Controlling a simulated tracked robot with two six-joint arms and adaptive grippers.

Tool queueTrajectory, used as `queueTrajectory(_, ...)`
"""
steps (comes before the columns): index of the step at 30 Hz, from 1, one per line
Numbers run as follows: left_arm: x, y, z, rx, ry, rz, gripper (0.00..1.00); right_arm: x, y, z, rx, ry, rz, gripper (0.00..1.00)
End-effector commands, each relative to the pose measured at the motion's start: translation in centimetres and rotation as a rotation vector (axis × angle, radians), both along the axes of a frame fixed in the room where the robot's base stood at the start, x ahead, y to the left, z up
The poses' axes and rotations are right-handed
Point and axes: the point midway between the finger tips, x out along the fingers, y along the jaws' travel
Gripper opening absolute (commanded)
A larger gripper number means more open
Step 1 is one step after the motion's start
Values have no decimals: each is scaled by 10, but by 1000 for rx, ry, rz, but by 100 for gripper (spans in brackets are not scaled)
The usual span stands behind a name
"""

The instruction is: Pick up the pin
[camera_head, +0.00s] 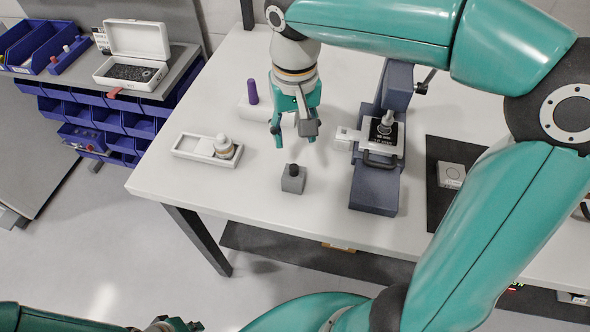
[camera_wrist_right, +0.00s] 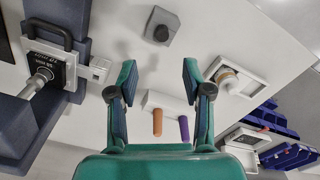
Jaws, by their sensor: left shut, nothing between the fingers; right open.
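A small grey block (camera_head: 292,184) with a dark round-topped piece (camera_head: 293,169) stands near the table's front edge; the dark piece also shows in the wrist view (camera_wrist_right: 161,33). A purple peg (camera_head: 252,91) and an orange peg (camera_wrist_right: 154,115) stand in a white block (camera_head: 252,112); the orange one is hidden in the head view. I cannot tell for sure which of these is the pin. My right gripper (camera_head: 293,140) is open and empty, pointing down above the table behind the grey block. My left gripper (camera_head: 172,326) is shut and empty at the bottom edge, away from the table.
A dark blue press-like fixture (camera_head: 374,188) with a black-handled plate stands right of the grey block. A white tray (camera_head: 187,151) with a small bottle (camera_head: 224,146) lies left. A black mat (camera_head: 438,200) is further right. Blue bins and an open white case (camera_head: 135,55) stand beyond the table.

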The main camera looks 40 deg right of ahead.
Motion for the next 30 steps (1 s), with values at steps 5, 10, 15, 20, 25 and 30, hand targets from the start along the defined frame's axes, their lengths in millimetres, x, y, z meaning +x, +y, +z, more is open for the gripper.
queueTrajectory(5, 0, 0, -2, 0, 0, 0, 0, 0, 1, -30, -1, 3, 2, 50)
queueTrajectory(10, 0, 0, -2, 0, 0, 0, 0, 0, 1, -41, -1, 0, 2, 50)
queueTrajectory(15, 0, 0, 1, 0, 0, 0, 0, -2, 4, -55, -1, 4, 4, 50)
queueTrajectory(20, 0, 0, 3, 0, 0, 0, 0, -4, 7, -78, 0, 4, 3, 50)
queueTrajectory(25, 0, 0, 3, 0, 0, 0, 0, -3, 7, -91, -1, 0, 3, 50)
queueTrajectory(30, 0, 0, 3, 0, 0, 0, 0, -3, 7, -92, 0, -1, 4, 50)
